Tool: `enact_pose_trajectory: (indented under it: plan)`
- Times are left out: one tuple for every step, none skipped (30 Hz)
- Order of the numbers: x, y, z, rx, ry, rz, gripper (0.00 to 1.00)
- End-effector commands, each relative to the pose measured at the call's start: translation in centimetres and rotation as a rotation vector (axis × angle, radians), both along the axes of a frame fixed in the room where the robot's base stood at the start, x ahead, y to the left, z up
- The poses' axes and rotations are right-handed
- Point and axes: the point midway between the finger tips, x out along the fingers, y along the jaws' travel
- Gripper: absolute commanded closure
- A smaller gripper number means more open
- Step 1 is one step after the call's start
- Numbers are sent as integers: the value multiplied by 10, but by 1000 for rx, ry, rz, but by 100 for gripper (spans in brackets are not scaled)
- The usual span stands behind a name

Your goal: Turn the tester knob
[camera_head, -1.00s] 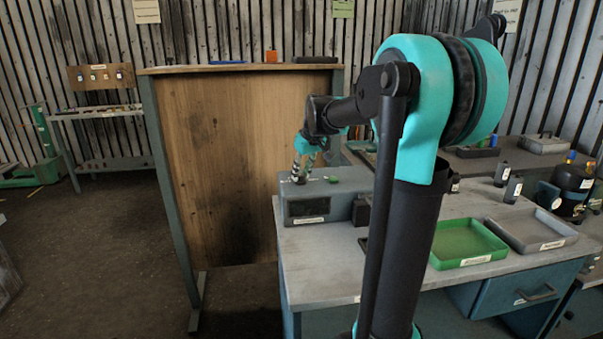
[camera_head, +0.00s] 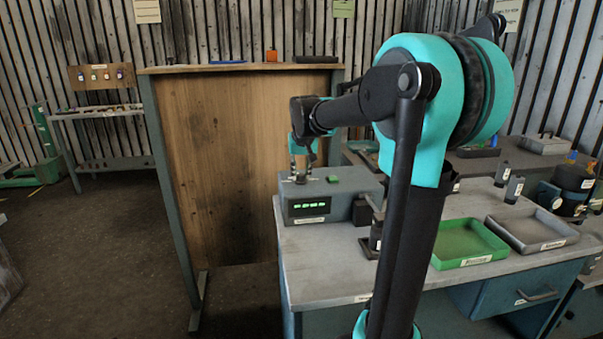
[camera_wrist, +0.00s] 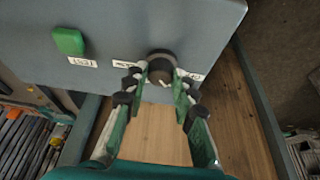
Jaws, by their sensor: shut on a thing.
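The tester is a grey-blue box (camera_head: 345,189) on the left end of the workbench, with a front display (camera_head: 309,206) lit in green characters. The tester knob (camera_wrist: 160,62) is a dark round knob on the box's top face, near its edge. My gripper (camera_wrist: 161,80) has its fingers on either side of the knob and is shut on it. In the head view my gripper (camera_head: 301,172) points down at the top of the box, and the knob is mostly hidden by the fingers. A green button (camera_wrist: 68,41) labelled TEST stands beside the knob.
A green tray (camera_head: 466,243) and a grey tray (camera_head: 532,231) lie on the workbench (camera_head: 330,265) to the right. Small dark blocks stand on the bench, partly behind my arm. A tall wooden panel (camera_head: 225,160) stands behind and left of the tester.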

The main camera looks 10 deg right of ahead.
Motion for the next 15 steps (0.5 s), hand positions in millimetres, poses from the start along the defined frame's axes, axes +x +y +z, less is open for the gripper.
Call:
enact_pose_trajectory:
  plan:
    - [0,1,0,-2,0,-35,100]
    - [0,2,0,-1,0,-58,100]
    - [0,2,0,-1,0,-89,100]
    - [1,2,0,-1,0,-111,100]
    - [1,2,0,-1,0,-133,100]
    - [1,2,0,-1,0,-160,100]
    - [1,2,0,0,1,-179,100]
    - [1,2,0,-1,1,-196,100]
    - [1,2,0,-1,0,-219,100]
    - [1,3,0,0,0,-235,100]
    - [1,3,0,0,0,-248,100]
    - [1,3,0,0,0,-266,100]
    - [1,3,0,0,0,-278,100]
    - [1,3,0,-1,0,-290,100]
    - [1,3,0,0,0,-302,100]
